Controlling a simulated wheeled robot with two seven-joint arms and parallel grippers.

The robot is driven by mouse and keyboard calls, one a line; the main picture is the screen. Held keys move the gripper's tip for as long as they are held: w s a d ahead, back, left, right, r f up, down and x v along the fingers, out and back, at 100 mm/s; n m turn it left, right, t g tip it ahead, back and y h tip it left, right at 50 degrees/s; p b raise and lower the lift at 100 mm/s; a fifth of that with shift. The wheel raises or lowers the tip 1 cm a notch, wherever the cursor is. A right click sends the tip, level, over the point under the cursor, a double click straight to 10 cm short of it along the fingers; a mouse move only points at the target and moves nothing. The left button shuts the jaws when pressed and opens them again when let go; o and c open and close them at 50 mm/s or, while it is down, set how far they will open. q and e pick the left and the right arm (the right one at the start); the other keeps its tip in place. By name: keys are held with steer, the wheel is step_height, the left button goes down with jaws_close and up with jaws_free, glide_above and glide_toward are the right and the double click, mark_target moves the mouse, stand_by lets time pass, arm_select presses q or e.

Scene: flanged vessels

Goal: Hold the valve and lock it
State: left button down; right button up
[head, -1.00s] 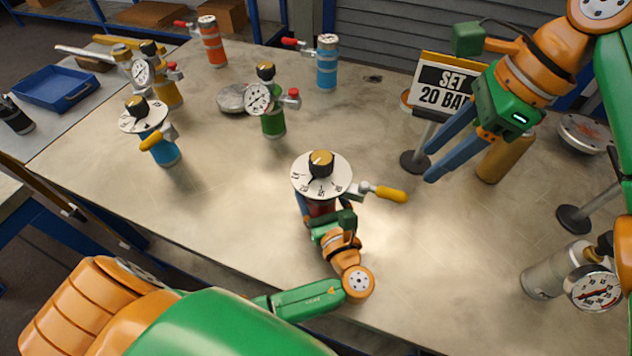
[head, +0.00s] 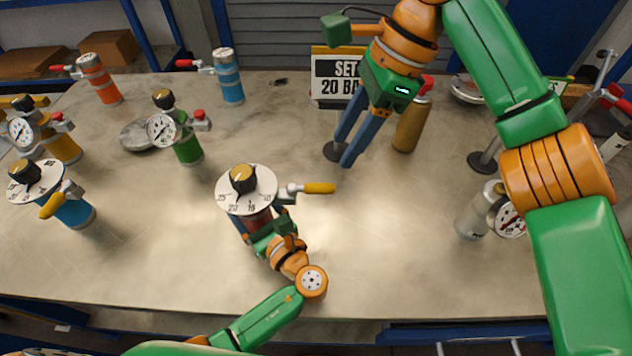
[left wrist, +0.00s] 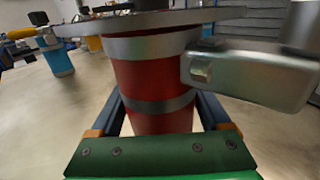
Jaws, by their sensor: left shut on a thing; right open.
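The valve is a red vessel with grey bands, best seen in the left wrist view (left wrist: 158,75). In the head view its white numbered dial (head: 232,203) with a black and gold knob (head: 243,179) sits on top, and a lever with a yellow handle (head: 318,188) points right. My left gripper (left wrist: 155,112) is shut on the red vessel, one finger on each side; the vessel stands upright. My right gripper (head: 347,152) is open and empty, above the table behind and to the right of the valve, fingers pointing down. The dial hides most of the vessel in the head view.
A sign reading SET 20 BA, partly hidden (head: 330,80), stands behind my right gripper. A brown-gold cylinder (head: 411,125) is beside it. Blue (head: 70,211), green (head: 187,149) and other vessels stand left. A grey gauged vessel (head: 475,212) stands right. The table (head: 390,270) is clear in front.

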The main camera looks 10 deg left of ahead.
stand_by(0.5)
steer(key=shift+o, duration=0.4)
steer(key=n+t+y, duration=0.3)
steer(key=n+y, duration=0.2)
steer(key=y, duration=0.6)
glide_toward(321, 189)
steer(key=x, duration=1)
steer(key=shift+w+f, duration=0.4)
steer(key=shift+f, duration=0.05)
steer(key=shift+t, duration=0.3)
steer(key=shift+c, duration=0.2)
jaws_close()
